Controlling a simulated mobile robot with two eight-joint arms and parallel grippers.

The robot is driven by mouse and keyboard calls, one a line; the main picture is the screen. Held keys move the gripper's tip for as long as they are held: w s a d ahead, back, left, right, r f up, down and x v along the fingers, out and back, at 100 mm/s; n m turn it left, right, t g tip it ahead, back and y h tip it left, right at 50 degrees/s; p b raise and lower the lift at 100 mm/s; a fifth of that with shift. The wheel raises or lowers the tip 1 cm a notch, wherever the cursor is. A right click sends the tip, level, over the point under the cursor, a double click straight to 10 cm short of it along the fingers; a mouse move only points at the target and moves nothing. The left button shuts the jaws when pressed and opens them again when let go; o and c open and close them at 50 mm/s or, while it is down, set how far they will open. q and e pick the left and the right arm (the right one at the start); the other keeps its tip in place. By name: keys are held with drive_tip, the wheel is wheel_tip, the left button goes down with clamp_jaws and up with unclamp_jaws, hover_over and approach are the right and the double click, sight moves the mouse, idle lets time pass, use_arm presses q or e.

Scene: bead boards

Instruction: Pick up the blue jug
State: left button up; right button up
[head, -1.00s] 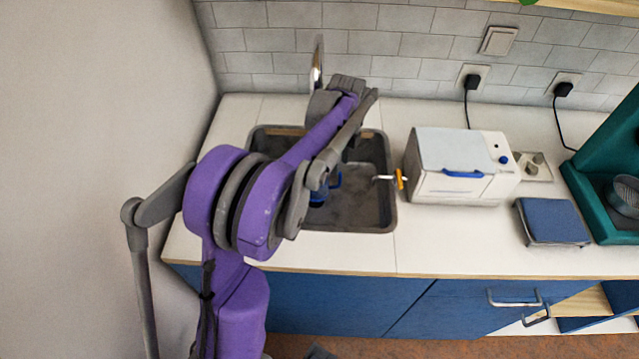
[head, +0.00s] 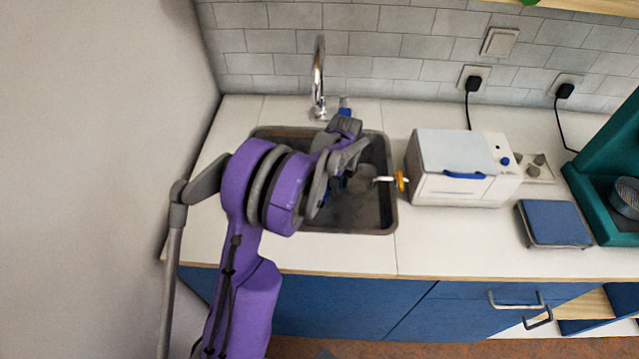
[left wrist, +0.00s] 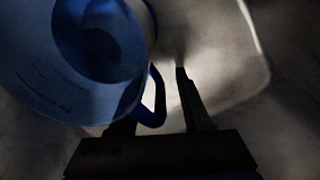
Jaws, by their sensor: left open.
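The blue jug (left wrist: 75,75) fills the upper left of the left wrist view, its round open mouth facing the camera. Its blue handle (left wrist: 157,100) lies in the space between the fingers of my left gripper (left wrist: 160,98). The gripper is open; I cannot tell whether a finger touches the handle. In the head view the jug (head: 326,191) shows only as small blue patches inside the sink, mostly hidden by my left arm. My right gripper is in neither view.
The grey sink (head: 388,215) surrounds the jug, with a grey rounded object (head: 362,178) inside. A chrome tap (head: 318,80) stands behind. A yellow-and-white item (head: 400,181) pokes over the right rim, beside a white box appliance (head: 450,190). A wall stands close on the left.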

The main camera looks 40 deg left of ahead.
use_arm(q)
clamp_jaws()
idle(1.4)
